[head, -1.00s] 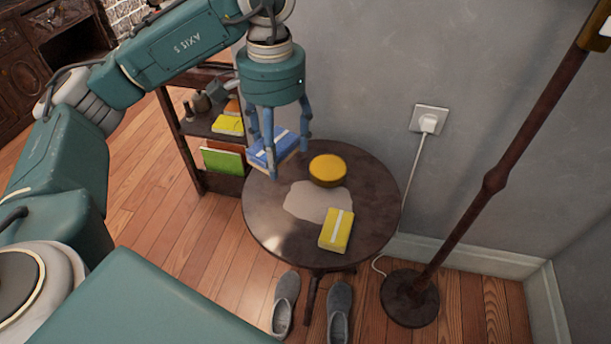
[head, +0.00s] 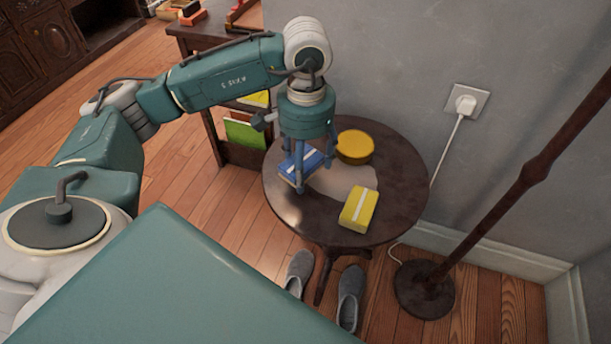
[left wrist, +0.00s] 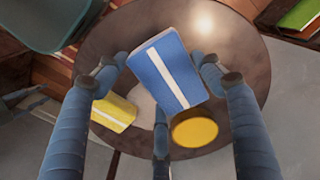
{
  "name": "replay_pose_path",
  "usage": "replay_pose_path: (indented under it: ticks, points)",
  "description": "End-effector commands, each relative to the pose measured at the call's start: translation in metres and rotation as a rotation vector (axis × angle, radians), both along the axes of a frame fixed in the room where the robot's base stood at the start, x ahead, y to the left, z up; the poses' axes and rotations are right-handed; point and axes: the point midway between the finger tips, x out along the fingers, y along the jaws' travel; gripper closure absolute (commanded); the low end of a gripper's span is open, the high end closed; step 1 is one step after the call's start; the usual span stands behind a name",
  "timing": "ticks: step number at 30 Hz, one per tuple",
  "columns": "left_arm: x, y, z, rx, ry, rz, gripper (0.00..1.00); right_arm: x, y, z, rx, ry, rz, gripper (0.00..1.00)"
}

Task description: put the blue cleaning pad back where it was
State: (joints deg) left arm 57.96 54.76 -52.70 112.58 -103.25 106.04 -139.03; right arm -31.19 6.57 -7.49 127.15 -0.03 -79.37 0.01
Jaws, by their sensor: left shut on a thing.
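The blue cleaning pad (head: 301,166), with a white stripe, is held between the fingers of my left gripper (head: 305,174). It is at the left part of the round dark table (head: 402,192), at or just above the top; I cannot tell whether it touches. In the left wrist view the blue pad (left wrist: 152,78) lies tilted between the fingers. A yellow pad with a white stripe (head: 359,211) lies toward the table's front. A yellow round object (head: 355,146) stands at the back. My right gripper is out of view.
A pale patch (head: 338,182) marks the tabletop between the pads. A shelf with a green book (head: 245,137) stands behind to the left. A lamp pole (head: 500,215) and a plugged cable (head: 450,150) are on the right. Grey slippers (head: 349,296) lie on the floor.

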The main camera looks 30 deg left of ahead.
Motion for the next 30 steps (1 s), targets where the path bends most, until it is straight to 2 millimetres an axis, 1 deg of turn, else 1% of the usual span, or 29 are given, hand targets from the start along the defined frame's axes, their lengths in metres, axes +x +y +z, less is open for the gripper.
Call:
replay_pose_path:
  ticks: [4, 7, 10, 19, 23, 27, 28, 30]
  points:
    - [-0.001, 0.001, -0.014, 0.003, 0.004, 0.001, 0.54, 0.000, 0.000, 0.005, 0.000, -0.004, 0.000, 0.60]
    - [-0.001, 0.001, -0.030, 0.002, 0.005, 0.002, 0.54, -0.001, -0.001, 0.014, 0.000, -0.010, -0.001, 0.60]
    - [-0.001, 0.000, -0.042, 0.000, 0.003, 0.002, 0.54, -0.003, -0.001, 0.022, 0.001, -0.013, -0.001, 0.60]
    - [0.000, 0.000, -0.044, 0.001, 0.001, 0.001, 0.54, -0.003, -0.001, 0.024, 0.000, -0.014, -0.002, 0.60]
    - [0.000, 0.000, -0.046, 0.001, 0.001, 0.001, 0.54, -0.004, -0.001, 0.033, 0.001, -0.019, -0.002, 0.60]
    - [0.000, 0.000, -0.047, 0.001, 0.001, 0.001, 0.54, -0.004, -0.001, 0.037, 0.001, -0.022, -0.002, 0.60]
    - [0.000, 0.000, -0.047, 0.001, 0.001, 0.001, 0.31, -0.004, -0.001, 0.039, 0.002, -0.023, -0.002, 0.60]
    - [0.000, 0.000, -0.047, 0.001, 0.001, 0.001, 0.17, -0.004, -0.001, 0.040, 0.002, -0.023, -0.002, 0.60]
